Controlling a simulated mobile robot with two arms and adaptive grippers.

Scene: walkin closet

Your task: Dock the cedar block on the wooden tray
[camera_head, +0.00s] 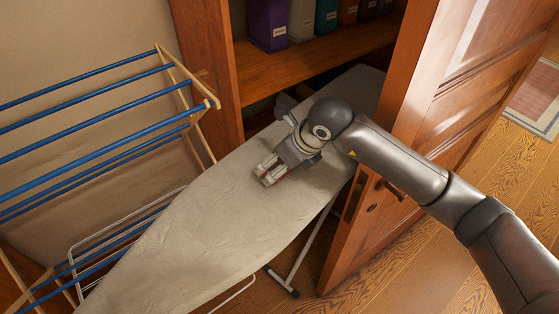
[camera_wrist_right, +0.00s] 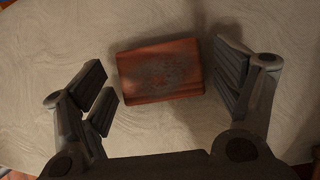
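A reddish-brown rectangular block, which looks like the cedar block (camera_wrist_right: 160,70), lies on the pale ironing board cover in the right wrist view. My right gripper (camera_head: 270,171) points down over the ironing board in the head view. Its fingers (camera_wrist_right: 167,84) are spread wide on either side of the block, with a gap on both sides, wider on the right. In the head view the gripper mostly hides the block. The wooden tray cannot be made out in either view. My left gripper is not in view.
The ironing board (camera_head: 205,235) runs diagonally from lower left. A drying rack (camera_head: 95,120) with blue bars stands left. A wooden shelf (camera_head: 300,70) with several labelled boxes is behind. An open wooden door (camera_head: 360,235) stands close right of the board, under my right arm.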

